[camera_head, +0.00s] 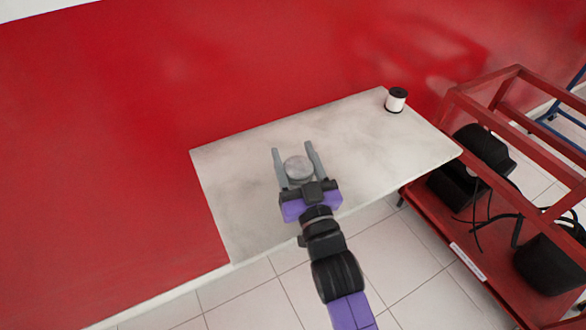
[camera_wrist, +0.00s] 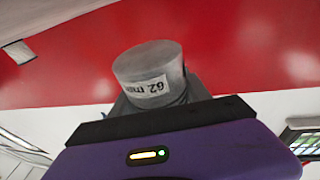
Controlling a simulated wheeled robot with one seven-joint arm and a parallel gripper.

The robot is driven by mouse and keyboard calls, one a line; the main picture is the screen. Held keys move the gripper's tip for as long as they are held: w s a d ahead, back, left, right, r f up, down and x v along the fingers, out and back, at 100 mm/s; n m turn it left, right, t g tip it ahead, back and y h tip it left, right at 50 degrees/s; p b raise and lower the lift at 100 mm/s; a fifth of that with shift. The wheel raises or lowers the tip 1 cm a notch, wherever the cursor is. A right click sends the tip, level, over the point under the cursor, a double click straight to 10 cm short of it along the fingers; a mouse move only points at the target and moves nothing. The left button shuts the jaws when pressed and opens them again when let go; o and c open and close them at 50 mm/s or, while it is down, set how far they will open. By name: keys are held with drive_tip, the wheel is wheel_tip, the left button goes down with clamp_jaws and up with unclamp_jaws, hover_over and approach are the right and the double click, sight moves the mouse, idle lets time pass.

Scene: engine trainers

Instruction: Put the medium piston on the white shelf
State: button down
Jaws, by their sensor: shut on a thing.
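A grey cylindrical piston (camera_head: 298,168) is between the two long grey fingers of my gripper (camera_head: 294,148), near their base. In the wrist view the piston (camera_wrist: 148,62) has a white label that reads "62 mm" upside down. My gripper is shut on it. The white shelf (camera_head: 240,215) is a pale, marbled slab against the red wall. My gripper and the piston are over its middle in the head view. I cannot tell how high the piston is above the surface.
A small white cylinder with a black top (camera_head: 396,99) stands at the shelf's far right corner. A red metal frame cart (camera_head: 465,245) with black parts and cables stands at the right, close to the shelf's end. Most of the shelf is bare. Tiled floor (camera_head: 250,297) lies in front.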

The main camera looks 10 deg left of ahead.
sight(293, 170)
wheel_tip(293, 170, down, 5)
drive_tip(key=b, duration=0.3)
drive_tip(key=shift+r+b, duration=0.15)
drive_tip(key=shift+b, duration=0.2)
drive_tip(key=shift+w+a, duration=0.2)
drive_tip(key=shift+w, duration=0.15)
drive_tip(key=shift+f+b, duration=0.2)
drive_tip(key=shift+b, duration=0.1)
drive_tip(key=shift+f, duration=0.15)
drive_tip(key=c, duration=0.5)
unclamp_jaws()
